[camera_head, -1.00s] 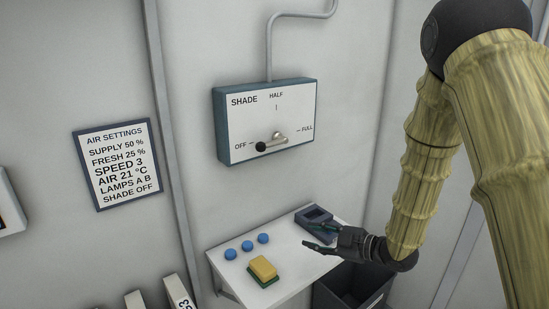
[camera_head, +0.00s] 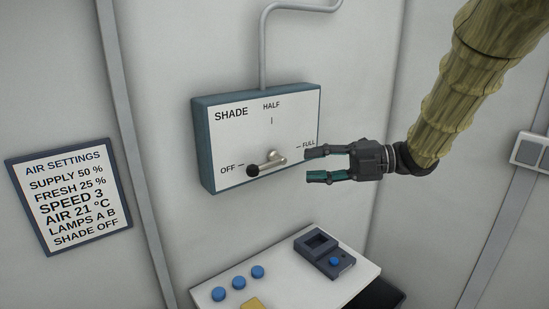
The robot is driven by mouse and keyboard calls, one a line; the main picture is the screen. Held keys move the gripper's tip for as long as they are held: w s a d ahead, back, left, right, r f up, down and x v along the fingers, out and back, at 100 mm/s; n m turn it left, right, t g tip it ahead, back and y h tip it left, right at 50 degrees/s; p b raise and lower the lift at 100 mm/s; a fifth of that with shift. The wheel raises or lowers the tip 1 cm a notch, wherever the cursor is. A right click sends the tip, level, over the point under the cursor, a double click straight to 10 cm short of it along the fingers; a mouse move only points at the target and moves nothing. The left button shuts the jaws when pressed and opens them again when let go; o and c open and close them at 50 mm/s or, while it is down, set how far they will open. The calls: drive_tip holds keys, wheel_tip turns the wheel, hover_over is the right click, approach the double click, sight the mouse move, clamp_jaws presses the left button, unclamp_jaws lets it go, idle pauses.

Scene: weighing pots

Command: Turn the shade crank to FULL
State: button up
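The shade box (camera_head: 235,140) is a white panel with a blue-grey frame on the wall, marked OFF at left, HALF at top and FULL at right. Its crank (camera_head: 268,163) is a short metal lever with a black knob (camera_head: 252,171). The knob points left, at the OFF mark. My gripper (camera_head: 317,165) is open and empty, to the right of the crank, its fingers pointing left at about the crank's height. In the picture its fingertips overlap the panel's right edge near the FULL mark. I cannot tell how far it is from the panel.
Below is a white shelf (camera_head: 290,292) with several blue buttons, a yellow sponge (camera_head: 252,304) and a dark device (camera_head: 324,252). A dark bin (camera_head: 380,295) stands under its right end. An air settings sign (camera_head: 70,195) hangs at left.

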sight(269, 167)
drive_tip(key=a+p, duration=0.1)
drive_tip(key=a, duration=0.3)
drive_tip(key=w+a+p, duration=0.1)
drive_tip(key=a, duration=0.1)
drive_tip(key=shift+a+f+p, duration=0.2)
drive_tip(key=shift+a+p, duration=0.1)
drive_tip(key=shift+a, duration=0.1)
drive_tip(key=a+p, duration=0.1)
drive_tip(key=a, duration=0.2)
drive_tip(key=shift+s, duration=0.15)
drive_tip(key=shift+w+a+f, duration=0.25)
drive_tip(key=shift+a+f, duration=0.05)
drive_tip(key=shift+a, duration=0.05)
drive_tip(key=shift+s+r, duration=0.1)
clamp_jaws()
